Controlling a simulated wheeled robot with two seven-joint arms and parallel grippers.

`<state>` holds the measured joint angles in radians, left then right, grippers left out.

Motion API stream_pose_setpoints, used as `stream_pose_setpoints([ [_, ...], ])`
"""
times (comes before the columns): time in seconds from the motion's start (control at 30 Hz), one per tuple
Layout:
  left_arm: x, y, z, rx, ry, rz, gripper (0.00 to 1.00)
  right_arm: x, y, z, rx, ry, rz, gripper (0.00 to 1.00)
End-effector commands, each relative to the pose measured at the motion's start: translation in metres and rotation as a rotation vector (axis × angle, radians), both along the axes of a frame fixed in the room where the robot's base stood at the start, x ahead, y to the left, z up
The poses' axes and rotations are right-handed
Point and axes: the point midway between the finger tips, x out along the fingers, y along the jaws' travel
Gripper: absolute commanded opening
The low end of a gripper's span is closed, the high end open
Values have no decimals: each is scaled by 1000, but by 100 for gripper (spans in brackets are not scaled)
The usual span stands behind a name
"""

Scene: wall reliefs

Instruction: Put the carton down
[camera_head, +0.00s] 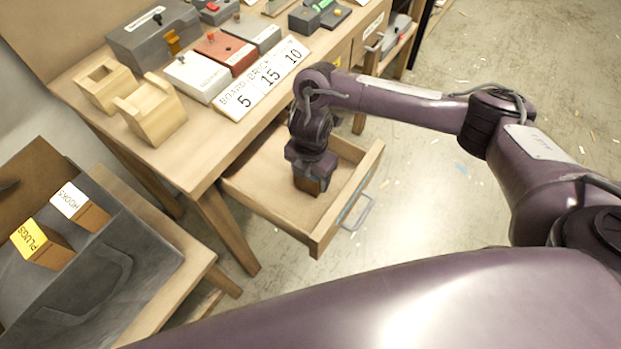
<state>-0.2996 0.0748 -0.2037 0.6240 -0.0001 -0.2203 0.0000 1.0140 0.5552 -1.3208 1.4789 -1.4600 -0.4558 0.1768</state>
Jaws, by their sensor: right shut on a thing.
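My right gripper (309,172) points down inside the open drawer (258,178) of the wooden table. It is shut on a small brown carton (308,185), which shows just below the gripper body. Most of the carton is hidden by the gripper. The carton is low, over the drawer floor; I cannot tell whether it touches the floor. My left gripper is not in view.
The drawer has a metal handle (356,214) and bare floor around the carton. On the table are a number board (262,82), boxes and wooden blocks (152,113). A grey bin (95,285) with labelled cartons marked PLUGS (40,244) and HOOKS (80,206) stands left.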

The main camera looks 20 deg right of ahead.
Motion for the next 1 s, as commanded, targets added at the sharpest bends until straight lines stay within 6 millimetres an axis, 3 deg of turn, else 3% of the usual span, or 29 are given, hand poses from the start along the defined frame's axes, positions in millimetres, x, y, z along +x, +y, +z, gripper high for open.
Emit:
stream_pose_setpoints([
  [0.43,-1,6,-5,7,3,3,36,0,0,-9,1,-1,0,33],
  [0.47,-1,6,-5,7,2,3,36,0,0,-10,1,-1,0,63],
  [0.6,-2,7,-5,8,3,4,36,0,0,-9,1,-1,0,81],
  [0.87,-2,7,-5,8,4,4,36,0,0,-9,1,-1,0,83],
  [1.0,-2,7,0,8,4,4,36,1,0,1,0,-4,1,83],
])
